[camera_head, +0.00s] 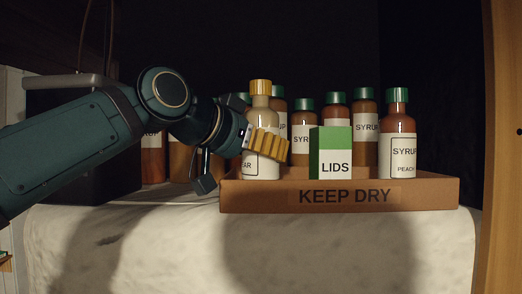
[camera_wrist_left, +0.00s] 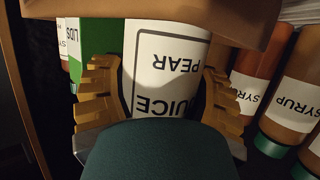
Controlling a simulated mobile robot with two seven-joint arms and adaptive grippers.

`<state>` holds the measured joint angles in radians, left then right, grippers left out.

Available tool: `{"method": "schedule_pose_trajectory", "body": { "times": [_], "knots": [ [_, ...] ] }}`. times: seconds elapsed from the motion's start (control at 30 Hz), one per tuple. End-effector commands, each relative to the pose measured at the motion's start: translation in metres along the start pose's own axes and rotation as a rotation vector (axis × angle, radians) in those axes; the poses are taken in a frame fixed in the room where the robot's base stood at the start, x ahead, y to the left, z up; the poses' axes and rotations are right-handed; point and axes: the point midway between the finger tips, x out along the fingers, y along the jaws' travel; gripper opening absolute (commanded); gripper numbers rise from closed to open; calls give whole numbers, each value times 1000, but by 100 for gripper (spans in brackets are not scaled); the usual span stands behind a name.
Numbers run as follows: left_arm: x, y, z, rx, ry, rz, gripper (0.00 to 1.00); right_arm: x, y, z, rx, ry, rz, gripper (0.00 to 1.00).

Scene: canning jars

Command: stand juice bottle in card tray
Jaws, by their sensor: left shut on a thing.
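The juice bottle (camera_head: 260,101) has a yellow cap, a pale body and a white label; in the left wrist view its label (camera_wrist_left: 165,70) reads JUICE PEAR upside down. It is upright at the left end of the card tray (camera_head: 345,196), marked KEEP DRY. The tray's front wall hides its base, so I cannot tell whether it touches the tray floor. My left gripper (camera_head: 265,143) is shut on the bottle, its yellow ribbed fingers on either side of the label (camera_wrist_left: 160,90). My right gripper is not in view.
A green and white LIDS box (camera_head: 331,165) and a peach syrup bottle (camera_head: 398,130) stand in the tray to the right. Several syrup bottles (camera_head: 365,125) crowd behind. A dark box (camera_head: 75,140) is at the left, a wooden upright (camera_head: 503,150) at the right.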

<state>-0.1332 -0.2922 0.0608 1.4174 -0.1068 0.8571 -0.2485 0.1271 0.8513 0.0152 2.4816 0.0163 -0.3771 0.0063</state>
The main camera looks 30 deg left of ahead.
Motion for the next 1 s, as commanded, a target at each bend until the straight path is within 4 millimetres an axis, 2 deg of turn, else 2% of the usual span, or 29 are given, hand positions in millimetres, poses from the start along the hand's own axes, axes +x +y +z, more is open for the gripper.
{"method": "schedule_pose_trajectory", "body": {
  "times": [0.8,0.83,0.9,1.0],
  "knots": [
    [2,0,8,0,2,0,22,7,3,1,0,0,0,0],
    [2,0,7,0,2,0,75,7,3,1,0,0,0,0],
    [2,0,7,0,2,0,99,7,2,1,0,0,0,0],
    [2,0,7,0,1,0,100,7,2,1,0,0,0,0]
  ]
}}
